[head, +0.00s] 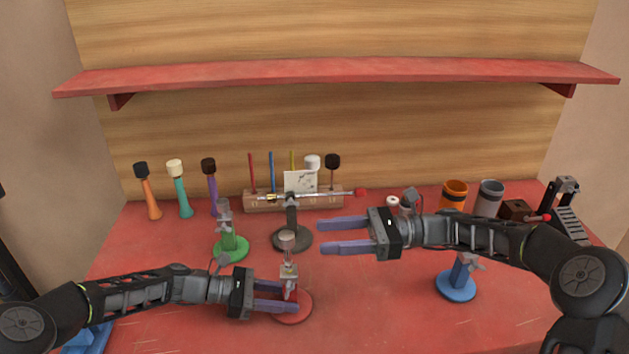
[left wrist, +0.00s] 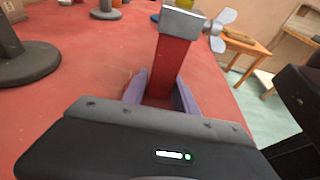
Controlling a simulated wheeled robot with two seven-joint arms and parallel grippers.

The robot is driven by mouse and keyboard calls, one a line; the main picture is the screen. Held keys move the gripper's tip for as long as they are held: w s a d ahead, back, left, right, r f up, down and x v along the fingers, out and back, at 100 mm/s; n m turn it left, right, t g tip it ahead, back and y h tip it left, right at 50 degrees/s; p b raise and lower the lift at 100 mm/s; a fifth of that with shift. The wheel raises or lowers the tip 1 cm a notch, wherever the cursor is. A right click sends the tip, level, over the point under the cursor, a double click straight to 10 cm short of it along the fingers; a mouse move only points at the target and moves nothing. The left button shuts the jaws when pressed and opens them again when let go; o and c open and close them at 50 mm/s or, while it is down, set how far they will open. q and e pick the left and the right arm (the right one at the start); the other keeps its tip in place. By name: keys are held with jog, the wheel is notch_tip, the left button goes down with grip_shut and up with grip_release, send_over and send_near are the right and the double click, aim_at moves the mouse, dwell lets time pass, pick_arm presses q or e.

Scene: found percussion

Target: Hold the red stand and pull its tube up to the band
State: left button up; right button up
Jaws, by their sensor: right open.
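The red stand (head: 292,308) stands upright near the front of the table, with a round red base and a grey collar (head: 289,271). A pale tube with a cup-like top (head: 287,241) rises from the collar. In the left wrist view, the red post (left wrist: 172,68) rises between the fingers, with a grey wing screw (left wrist: 222,30) at its collar. A sliver of yellow shows above the collar; I cannot tell whether it is the band. My left gripper (head: 291,295) is shut on the post, below the collar. My right gripper (head: 322,236) is open and empty, above and right of the tube.
A black stand (head: 292,238) is close behind, a green stand (head: 231,249) left, a blue stand (head: 457,286) right. A wooden rack (head: 262,202), mallets and cups (head: 454,194) line the back. A red shelf (head: 340,72) overhangs. The front right table is clear.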

pick_arm(q)
jog(key=o, duration=0.4)
jog(key=shift+c, duration=0.2)
jog(key=v, duration=1.2)
